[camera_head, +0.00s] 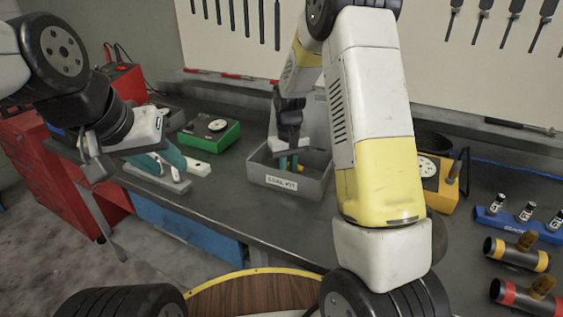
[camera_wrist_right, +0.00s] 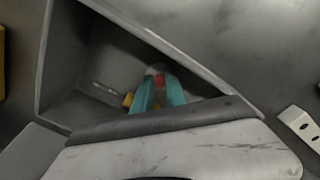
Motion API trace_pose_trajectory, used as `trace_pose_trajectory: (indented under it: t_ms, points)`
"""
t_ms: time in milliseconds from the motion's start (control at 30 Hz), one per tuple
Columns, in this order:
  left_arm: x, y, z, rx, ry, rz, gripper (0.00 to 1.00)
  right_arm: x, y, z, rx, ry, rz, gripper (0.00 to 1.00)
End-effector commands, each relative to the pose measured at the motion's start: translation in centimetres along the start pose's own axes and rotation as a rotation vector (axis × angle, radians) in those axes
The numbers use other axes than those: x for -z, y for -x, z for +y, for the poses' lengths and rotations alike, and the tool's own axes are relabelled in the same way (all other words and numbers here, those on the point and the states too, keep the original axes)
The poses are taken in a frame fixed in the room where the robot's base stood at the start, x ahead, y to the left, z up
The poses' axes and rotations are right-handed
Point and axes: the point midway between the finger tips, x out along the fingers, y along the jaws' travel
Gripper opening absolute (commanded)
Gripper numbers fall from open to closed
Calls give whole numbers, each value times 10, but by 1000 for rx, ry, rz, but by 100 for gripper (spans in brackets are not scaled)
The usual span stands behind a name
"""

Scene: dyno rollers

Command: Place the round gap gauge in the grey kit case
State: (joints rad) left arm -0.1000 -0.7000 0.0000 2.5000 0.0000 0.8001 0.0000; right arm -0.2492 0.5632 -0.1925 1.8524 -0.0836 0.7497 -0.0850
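The grey kit case (camera_head: 315,187) stands open on the bench, with a label on its front wall. My right gripper (camera_head: 289,166) reaches down into it; its teal fingers also show inside the case in the right wrist view (camera_wrist_right: 159,86). A small red piece (camera_wrist_right: 160,80) shows between the fingertips and a yellow piece (camera_wrist_right: 128,100) beside them. I cannot tell whether either belongs to the round gap gauge, or whether the fingers grip anything. My left gripper (camera_head: 176,160) is over the bench left of the case, its finger opening unclear.
A green box with a round dial (camera_head: 212,132) stands behind and left of the case. A yellow dial box (camera_head: 432,180) and a blue rack (camera_head: 510,224) are to the right.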

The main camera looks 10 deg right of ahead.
Motion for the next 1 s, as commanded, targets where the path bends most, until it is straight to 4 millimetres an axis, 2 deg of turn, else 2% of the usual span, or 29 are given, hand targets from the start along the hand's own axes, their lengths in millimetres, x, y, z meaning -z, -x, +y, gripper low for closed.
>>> trace_pose_trajectory:
  t_ms: [33,100,467,567,1000]
  points:
    - [0,0,0,0,0,0,36,0,0,0,0,0,0,28]
    - [0,0,0,0,0,0,36,0,0,0,0,0,0,36]
    - [0,0,0,0,0,0,36,0,5,0,0,0,1,36]
    - [0,0,0,0,0,0,36,1,17,0,0,1,4,36]
    - [0,0,0,0,0,0,36,0,105,0,0,0,3,36]
